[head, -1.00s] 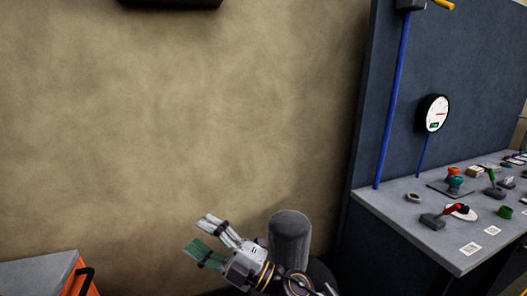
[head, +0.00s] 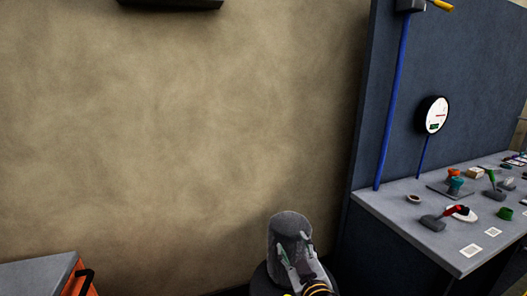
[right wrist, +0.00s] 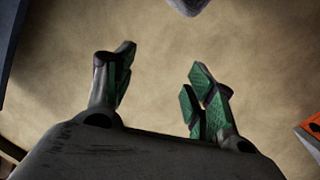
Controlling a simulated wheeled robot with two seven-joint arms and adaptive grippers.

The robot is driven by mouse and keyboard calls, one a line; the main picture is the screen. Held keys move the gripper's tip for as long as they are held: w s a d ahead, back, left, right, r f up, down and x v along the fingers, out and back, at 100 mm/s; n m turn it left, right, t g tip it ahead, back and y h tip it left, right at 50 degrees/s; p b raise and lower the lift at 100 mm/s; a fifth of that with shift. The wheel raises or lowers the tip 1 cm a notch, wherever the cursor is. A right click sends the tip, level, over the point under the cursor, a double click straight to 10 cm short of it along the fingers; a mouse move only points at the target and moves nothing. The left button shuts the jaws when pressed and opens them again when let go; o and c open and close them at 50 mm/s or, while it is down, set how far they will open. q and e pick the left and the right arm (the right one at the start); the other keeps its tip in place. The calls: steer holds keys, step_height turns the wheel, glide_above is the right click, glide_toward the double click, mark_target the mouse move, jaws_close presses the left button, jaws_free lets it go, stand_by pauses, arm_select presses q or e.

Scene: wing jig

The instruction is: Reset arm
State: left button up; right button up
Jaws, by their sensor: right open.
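My right gripper (head: 290,255) is low in the head view, in front of a grey rounded cylinder, and partly overlaps it. In the right wrist view its green-padded fingers (right wrist: 160,95) stand well apart with nothing between them, over a plain tan surface. My left gripper does not show in any view.
A grey bench (head: 385,208) on the right carries several small items, including a red-handled tool (head: 452,211). A blue pipe (head: 393,110) and a round gauge (head: 434,114) are at the dark panel (head: 470,60). An orange cabinet (head: 70,284) stands lower left.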

steer(key=s+d+f+m+g+h, duration=0.25)
steer(key=s+d+f+g, duration=0.45)
steer(key=s+f, duration=0.45)
steer(key=s+d+f+m+g+h, duration=0.1)
steer(key=s+d+f+m+g, duration=0.2)
steer(key=s+d+f+g, duration=0.55)
steer(key=s+f+t, duration=0.1)
steer(key=s+f, duration=0.1)
steer(key=f, duration=1.5)
steer(key=s+f, duration=0.3)
steer(key=f, duration=1.3)
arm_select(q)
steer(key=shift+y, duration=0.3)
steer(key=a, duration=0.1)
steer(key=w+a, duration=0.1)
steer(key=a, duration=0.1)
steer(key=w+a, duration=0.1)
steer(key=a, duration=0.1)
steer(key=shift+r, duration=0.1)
arm_select(e)
steer(key=s+d+f, duration=0.3)
steer(key=s+f, duration=0.7)
steer(key=s+d+f+n, duration=0.1)
steer(key=s+d+f, duration=0.2)
steer(key=s+f, duration=0.8)
steer(key=shift+s+g, duration=0.3)
steer(key=shift+g, duration=0.05)
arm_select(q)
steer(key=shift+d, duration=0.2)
